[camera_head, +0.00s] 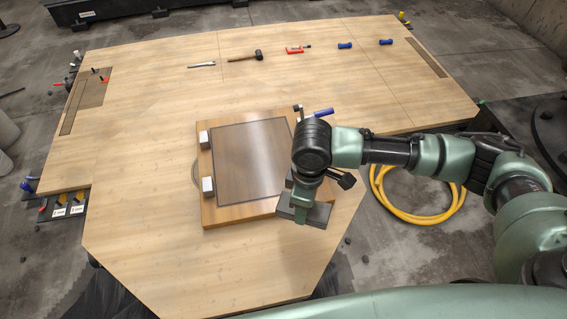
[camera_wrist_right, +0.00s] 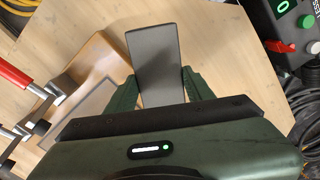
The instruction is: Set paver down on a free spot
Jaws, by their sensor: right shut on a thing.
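The paver (camera_wrist_right: 155,62) is a flat grey rectangular slab. My right gripper (camera_wrist_right: 163,90) is shut on it, with a green finger on each side in the right wrist view. In the head view the paver (camera_head: 318,215) shows below my right gripper (camera_head: 303,212), near the front right corner of the wooden board. The arm partly hides it. I cannot tell whether the paver touches the table or hangs above it. My left gripper is not in view.
A wooden board (camera_head: 240,213) with a dark framed panel (camera_head: 250,160) and two white blocks lies mid-table. The wooden table (camera_head: 150,230) is clear at front and left. Hand tools, including a hammer (camera_head: 247,56), lie at the back. A yellow hose (camera_head: 420,217) lies on the floor right.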

